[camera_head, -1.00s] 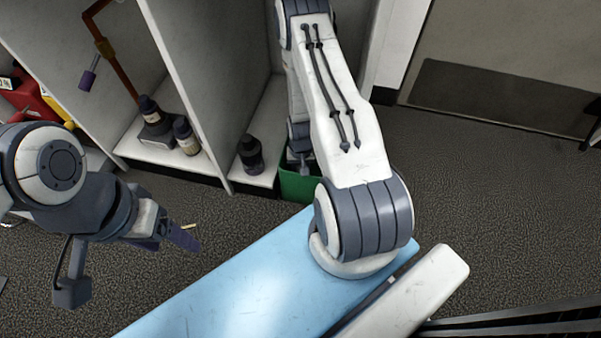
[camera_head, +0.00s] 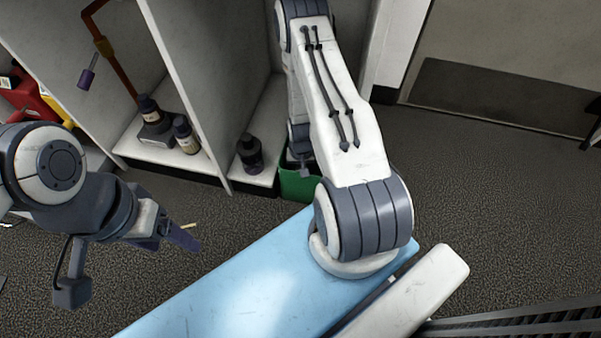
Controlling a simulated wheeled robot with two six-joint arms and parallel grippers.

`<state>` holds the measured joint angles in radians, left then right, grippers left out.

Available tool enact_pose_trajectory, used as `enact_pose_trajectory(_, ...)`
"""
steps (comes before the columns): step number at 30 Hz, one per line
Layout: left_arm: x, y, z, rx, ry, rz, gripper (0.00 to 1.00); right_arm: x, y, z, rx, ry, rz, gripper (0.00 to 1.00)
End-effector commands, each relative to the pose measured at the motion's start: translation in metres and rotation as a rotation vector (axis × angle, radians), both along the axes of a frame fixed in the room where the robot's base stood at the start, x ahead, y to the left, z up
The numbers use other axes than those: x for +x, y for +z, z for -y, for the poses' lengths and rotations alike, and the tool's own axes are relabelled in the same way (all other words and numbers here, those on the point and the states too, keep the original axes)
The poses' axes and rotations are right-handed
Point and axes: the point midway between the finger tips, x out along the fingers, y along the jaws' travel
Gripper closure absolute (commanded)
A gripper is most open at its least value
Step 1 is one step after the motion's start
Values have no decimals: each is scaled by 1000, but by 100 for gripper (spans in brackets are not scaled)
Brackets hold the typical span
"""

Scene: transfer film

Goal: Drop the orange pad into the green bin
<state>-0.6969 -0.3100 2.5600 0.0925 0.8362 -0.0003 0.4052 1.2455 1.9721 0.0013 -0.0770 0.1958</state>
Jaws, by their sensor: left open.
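The green bin (camera_head: 298,186) stands on the floor in front of the shelf unit, partly covered by my right arm. My right arm reaches away over the bin. Its wrist shows partly beside the bin, but its gripper is hidden behind the arm. My left gripper (camera_head: 182,236) is open at the left, above the floor and well apart from the bin. No orange pad can be made out. A thin tan sliver (camera_head: 188,226) shows beside the left gripper's fingers; I cannot tell what it is.
The white shelf unit (camera_head: 215,70) holds several dark bottles (camera_head: 250,153) low down. A red container (camera_head: 25,95) is at the far left. A light blue surface (camera_head: 250,285) lies in front, under my right arm. The carpet (camera_head: 480,190) to the right is clear, up to the door.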

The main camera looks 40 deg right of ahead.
Motion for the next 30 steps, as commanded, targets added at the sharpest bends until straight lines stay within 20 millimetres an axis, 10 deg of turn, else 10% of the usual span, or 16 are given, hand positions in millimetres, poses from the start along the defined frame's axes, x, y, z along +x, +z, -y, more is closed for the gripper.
enact_pose_trajectory(18,0,77,0,0,0,0,30,1,119,0,-1,0,1,30)
enact_pose_trajectory(30,0,82,0,0,0,0,30,0,130,0,1,0,-1,30)
